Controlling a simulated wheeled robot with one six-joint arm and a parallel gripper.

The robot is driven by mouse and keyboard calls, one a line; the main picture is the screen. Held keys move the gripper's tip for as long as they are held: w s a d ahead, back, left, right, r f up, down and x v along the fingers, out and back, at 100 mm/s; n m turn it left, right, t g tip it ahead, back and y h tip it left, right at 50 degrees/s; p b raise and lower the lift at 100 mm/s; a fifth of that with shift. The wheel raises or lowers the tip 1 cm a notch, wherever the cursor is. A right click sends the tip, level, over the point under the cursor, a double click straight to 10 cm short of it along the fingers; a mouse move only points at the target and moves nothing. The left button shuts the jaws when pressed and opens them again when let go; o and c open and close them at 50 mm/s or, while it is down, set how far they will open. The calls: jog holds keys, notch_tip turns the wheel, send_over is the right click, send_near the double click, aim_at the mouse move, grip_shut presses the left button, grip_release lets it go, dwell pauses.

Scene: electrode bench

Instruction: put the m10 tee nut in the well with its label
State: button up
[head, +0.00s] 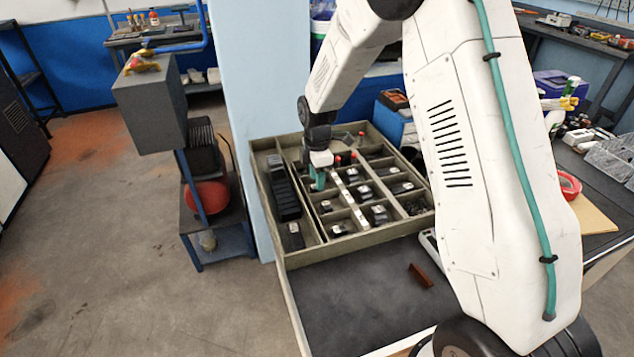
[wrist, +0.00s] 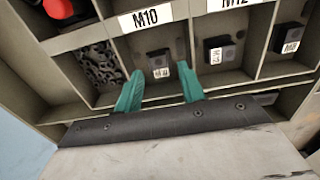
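My gripper (head: 318,182) is over the left part of the divided tray (head: 320,249) in the head view. In the wrist view its two teal fingers (wrist: 160,71) are apart with nothing held. A dark tee nut (wrist: 159,58) with a small white tag sits in a well just beyond and between the fingertips. Its tag is too small to read surely. The label M10 (wrist: 145,18) is on the divider behind that well. I cannot tell which piece is the M10 tee nut. The fingers hide part of this area in the head view.
Neighbouring wells hold another dark tagged nut (wrist: 219,50) and loose small nuts (wrist: 101,66). Black blocks (head: 284,192) line the tray's left channel. Red-topped pieces (head: 338,160) stand farther back. A brown piece (head: 421,275) lies on the mostly clear dark mat (head: 350,300) in front.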

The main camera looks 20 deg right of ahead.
jog(key=s+d+r+m, duration=0.15)
jog(key=s+r, duration=0.25)
jog(key=r, duration=0.6)
jog(key=s+r+m, duration=0.3)
jog(key=s+r, duration=0.1)
jog(key=r, duration=0.5)
jog(key=s+r+m, duration=0.2)
jog(key=s+m, duration=0.2)
jog(key=s, duration=0.6)
jog(key=s+d+r+m, duration=0.1)
jog(key=s+m, duration=0.4)
jog(key=s, duration=0.5)
jog(key=s+r+m+t, duration=0.1)
jog(key=s+r+m, duration=0.3)
jog(key=s, duration=0.7)
jog(key=shift+d, duration=0.3)
jog(key=shift+m, duration=0.25)
jog(key=shift+c, duration=0.3)
